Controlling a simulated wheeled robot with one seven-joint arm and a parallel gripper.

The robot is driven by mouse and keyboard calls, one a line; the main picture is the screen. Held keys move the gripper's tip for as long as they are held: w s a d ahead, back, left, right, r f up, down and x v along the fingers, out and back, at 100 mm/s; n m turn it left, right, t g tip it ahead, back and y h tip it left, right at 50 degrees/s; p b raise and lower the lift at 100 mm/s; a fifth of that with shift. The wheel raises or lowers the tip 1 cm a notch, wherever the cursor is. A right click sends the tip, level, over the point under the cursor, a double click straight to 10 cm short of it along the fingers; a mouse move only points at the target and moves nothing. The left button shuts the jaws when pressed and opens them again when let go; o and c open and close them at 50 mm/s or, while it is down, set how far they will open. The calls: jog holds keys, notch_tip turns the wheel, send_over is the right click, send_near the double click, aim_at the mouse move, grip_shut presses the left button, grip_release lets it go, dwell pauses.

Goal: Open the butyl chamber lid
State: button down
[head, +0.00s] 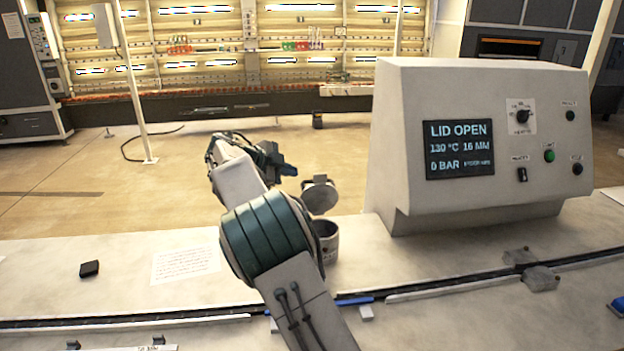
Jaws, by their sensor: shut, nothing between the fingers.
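A small metal chamber (328,243) stands on the bench left of the control box, partly hidden by my arm. Its round lid (319,196) is raised and tilted up above the chamber mouth. The label on the chamber is too small to read. The display (459,149) reads LID OPEN, 130 °C, 16 MM and 0 BAR. My gripper (290,170) is shut and empty, at the upper left of the raised lid. In this view it appears apart from the lid, though the exact gap is hard to judge.
The large pale control box (415,150), with knobs and buttons, stands right of the chamber. A paper sheet (185,264) and a small black block (89,268) lie on the bench at left. A dark slot with rails (120,321) runs along the front.

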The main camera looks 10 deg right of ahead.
aim_at(310, 182)
jog(key=p+x, duration=0.4)
jog(key=x, duration=0.5)
jog(key=shift+w+d+f, duration=0.2)
jog(key=shift+f, duration=0.1)
jog(key=shift+w, duration=0.1)
jog(key=shift+w+a+f+g+b, duration=0.15)
jog(key=shift+w+g+b, duration=0.1)
jog(key=shift+w+b, duration=0.15)
jog(key=shift+w+d+f+g+b, duration=0.1)
jog(key=shift+w+f+g+b, duration=0.1)
jog(key=shift+w+g+b, duration=0.15)
jog(key=w, duration=0.1)
jog(key=w+f, duration=0.1)
jog(key=w, duration=0.1)
jog(key=shift+w+p, duration=0.3)
jog(key=shift+p, duration=0.1)
